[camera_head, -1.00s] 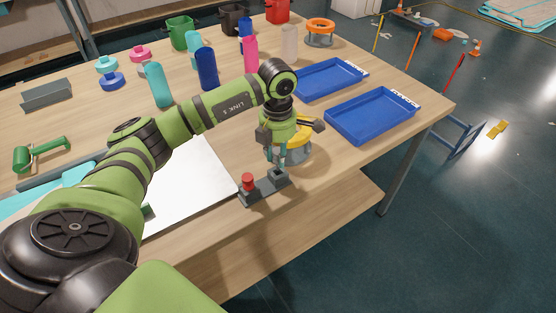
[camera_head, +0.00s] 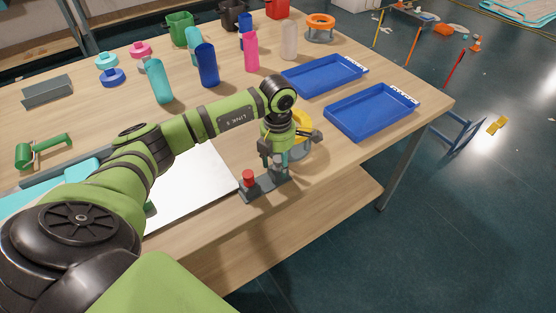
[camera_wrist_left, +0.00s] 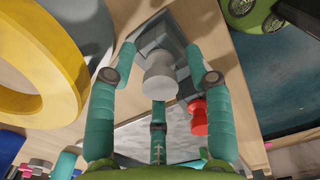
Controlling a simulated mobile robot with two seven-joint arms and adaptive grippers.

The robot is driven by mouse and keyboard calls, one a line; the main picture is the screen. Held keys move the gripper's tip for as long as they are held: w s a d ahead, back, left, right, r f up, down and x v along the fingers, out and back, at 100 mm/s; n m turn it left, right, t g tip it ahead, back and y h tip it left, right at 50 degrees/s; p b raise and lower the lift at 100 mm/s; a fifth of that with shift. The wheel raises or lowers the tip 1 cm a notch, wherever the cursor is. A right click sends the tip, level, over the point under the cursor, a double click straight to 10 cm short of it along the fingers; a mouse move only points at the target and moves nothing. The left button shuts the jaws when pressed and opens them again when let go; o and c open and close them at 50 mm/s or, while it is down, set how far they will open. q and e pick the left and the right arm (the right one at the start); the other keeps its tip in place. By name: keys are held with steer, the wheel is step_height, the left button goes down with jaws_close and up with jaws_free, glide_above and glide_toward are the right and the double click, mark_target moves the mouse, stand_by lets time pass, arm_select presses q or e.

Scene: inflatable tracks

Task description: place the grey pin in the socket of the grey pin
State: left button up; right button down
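The dark grey holder block (camera_head: 262,187) lies at the table's front edge. A red pin (camera_head: 248,178) stands in its left end; it also shows in the left wrist view (camera_wrist_left: 198,117). The light grey pin (camera_wrist_left: 160,76) shows in the left wrist view, over the other end of the block (camera_wrist_left: 152,38), apparently upright at its socket. How deep it sits is hidden. My left gripper (camera_head: 279,172) is low over that end. In the wrist view its teal fingers (camera_wrist_left: 162,58) stand apart on both sides of the pin, with gaps visible beside its head. My right gripper is out of view.
A yellow ring-topped object (camera_head: 303,128) stands close behind my left gripper; its ring (camera_wrist_left: 40,60) fills the wrist view's left side. Two blue trays (camera_head: 372,110) lie to the right. A white sheet (camera_head: 200,185) lies left of the block. Several bottles stand farther back.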

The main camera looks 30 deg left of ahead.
mark_target(278, 158)
arm_select(q)
steer(key=shift+r+p, duration=0.35)
step_height(278, 158, up, 12)
steer(key=b, duration=0.4)
steer(key=shift+f, duration=0.15)
steer(key=shift+d, duration=0.1)
